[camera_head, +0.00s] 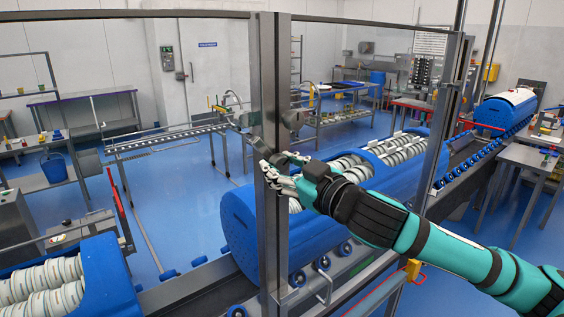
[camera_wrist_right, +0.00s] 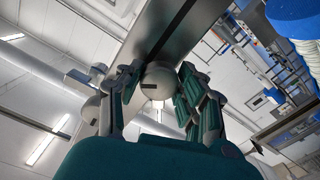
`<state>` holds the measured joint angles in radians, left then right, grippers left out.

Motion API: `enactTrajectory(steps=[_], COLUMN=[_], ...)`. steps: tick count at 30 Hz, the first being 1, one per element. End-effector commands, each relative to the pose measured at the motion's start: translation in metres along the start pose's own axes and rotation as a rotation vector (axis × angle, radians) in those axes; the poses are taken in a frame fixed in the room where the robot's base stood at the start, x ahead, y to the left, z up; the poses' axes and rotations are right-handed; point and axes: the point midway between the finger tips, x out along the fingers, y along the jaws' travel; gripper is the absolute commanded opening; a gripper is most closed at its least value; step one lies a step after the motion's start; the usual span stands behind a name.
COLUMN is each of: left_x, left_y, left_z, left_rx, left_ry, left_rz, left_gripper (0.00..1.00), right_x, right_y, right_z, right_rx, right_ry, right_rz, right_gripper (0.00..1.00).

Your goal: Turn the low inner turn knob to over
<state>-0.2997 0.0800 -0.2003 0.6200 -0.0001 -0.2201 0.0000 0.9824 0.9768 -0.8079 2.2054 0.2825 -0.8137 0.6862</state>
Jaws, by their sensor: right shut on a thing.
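The turn knob (camera_wrist_right: 158,82) is a round grey piece with a small dark mark, on a metal post; it shows between my fingers in the right wrist view. My right gripper (camera_head: 280,172) reaches in from the right in the head view, at the lower part of the metal post (camera_head: 270,75). It is shut on the knob, with fingers on both sides in the wrist view (camera_wrist_right: 158,100). In the head view the fingers mostly hide the knob. My left gripper is not in view.
Another grey knob or latch (camera_head: 292,119) sits higher on the post. A clear panel framed by metal posts stands before the blue tub carrier (camera_head: 240,225). Another blue carrier (camera_head: 105,270) is at lower left. Blue floor (camera_head: 190,225) lies open behind.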

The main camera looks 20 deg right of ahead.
Motion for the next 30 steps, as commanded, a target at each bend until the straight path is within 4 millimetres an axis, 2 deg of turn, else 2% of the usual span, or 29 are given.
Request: enactTrajectory(steps=[18, 30], left_x=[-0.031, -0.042], left_y=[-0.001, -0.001], left_z=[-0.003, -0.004], left_rx=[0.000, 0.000], left_ry=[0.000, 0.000], left_rz=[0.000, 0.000], left_gripper=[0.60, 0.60], right_x=[0.000, 0.000], right_y=[0.002, 0.002], right_z=[-0.002, -0.001], right_rx=[-0.583, -0.874], right_ry=[-0.001, -0.001], right_rz=[-0.001, -0.001], right_gripper=[0.05, 0.05])
